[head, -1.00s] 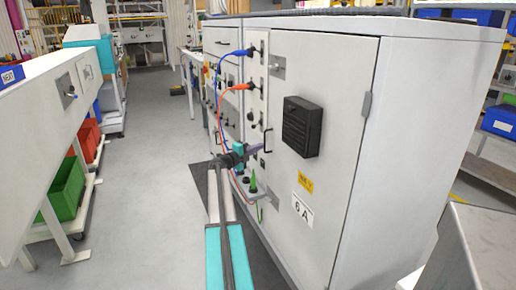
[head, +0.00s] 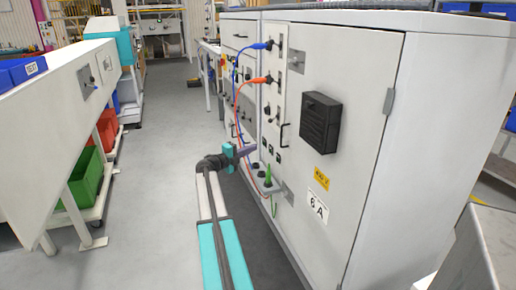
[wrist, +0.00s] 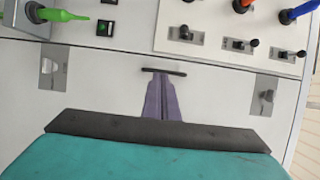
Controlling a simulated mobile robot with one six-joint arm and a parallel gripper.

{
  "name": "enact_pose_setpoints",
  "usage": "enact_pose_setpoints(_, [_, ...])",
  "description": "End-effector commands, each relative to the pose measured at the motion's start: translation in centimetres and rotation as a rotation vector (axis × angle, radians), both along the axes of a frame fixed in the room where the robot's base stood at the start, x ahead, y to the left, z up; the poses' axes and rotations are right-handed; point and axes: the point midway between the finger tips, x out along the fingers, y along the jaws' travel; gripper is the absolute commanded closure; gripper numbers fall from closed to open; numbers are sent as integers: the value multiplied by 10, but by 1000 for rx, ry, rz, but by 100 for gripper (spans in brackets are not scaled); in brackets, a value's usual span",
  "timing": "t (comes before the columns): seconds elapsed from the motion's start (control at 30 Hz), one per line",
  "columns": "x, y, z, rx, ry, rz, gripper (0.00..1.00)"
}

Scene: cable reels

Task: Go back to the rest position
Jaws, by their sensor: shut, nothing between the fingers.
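My gripper (head: 248,149) is at the end of my arm, in front of the pale grey cabinet (head: 345,200) marked 6 A. Its purple fingers (wrist: 161,80) are closed together and hold nothing. In the wrist view they point at the cabinet front, just under a black bar handle (wrist: 164,71). In the head view the gripper lies left of the black handle (head: 284,136), with no contact visible. A green plug (head: 268,174) stands upright on a small ledge just right of and below the gripper.
A blue plug (head: 262,45) and an orange plug (head: 262,79) sit in the cabinet panel, their cables hanging near my gripper. The grey floor aisle (head: 165,130) between is clear.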

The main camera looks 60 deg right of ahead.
Motion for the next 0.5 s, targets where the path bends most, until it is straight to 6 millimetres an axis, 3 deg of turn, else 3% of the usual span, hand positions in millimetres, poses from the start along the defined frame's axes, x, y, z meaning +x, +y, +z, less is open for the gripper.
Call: enact_pose_setpoints(0.5, [4,8,0,0,1,-2,100])
